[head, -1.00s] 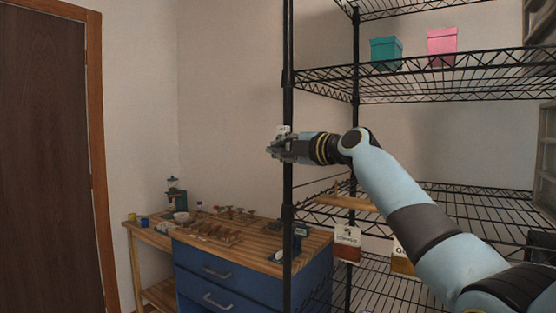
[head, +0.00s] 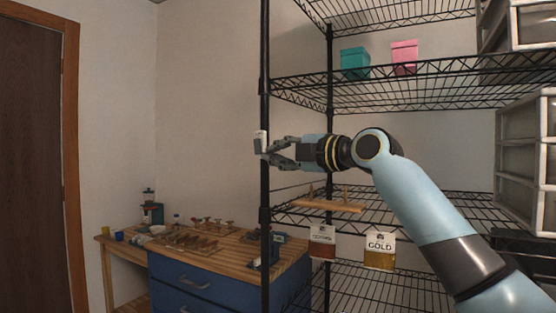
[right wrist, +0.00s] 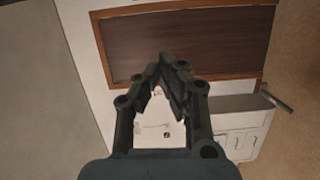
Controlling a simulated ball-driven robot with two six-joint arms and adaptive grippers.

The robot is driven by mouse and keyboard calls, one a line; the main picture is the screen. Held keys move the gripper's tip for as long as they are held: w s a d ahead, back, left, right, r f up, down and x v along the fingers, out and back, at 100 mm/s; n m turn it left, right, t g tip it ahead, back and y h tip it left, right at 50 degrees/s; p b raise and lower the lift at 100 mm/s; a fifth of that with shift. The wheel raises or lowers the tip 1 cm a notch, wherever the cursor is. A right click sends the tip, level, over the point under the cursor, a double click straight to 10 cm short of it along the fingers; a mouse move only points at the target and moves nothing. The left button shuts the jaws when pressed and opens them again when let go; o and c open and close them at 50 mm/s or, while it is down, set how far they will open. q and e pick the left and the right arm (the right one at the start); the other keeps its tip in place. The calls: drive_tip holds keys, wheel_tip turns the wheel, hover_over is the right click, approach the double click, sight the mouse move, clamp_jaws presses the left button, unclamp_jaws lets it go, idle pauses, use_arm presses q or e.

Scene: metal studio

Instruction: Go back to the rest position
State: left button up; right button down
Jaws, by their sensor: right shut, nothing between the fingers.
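My right arm comes in from the lower right in the head view. Its gripper (head: 270,150) is raised at mid-height, in front of the wire shelf's black front post (head: 265,100). It is shut and empty. In the right wrist view the dark fingers (right wrist: 168,62) come together near the top middle, with nothing held between them. My left gripper is not in view.
A wire shelf (head: 400,68) holds a teal box (head: 355,63), a pink box (head: 404,57) and a wooden board (head: 328,205). A wooden-topped blue workbench (head: 195,283) with small items stands left. Clear drawers (head: 526,160) are at right. A brown door (head: 32,160) is far left.

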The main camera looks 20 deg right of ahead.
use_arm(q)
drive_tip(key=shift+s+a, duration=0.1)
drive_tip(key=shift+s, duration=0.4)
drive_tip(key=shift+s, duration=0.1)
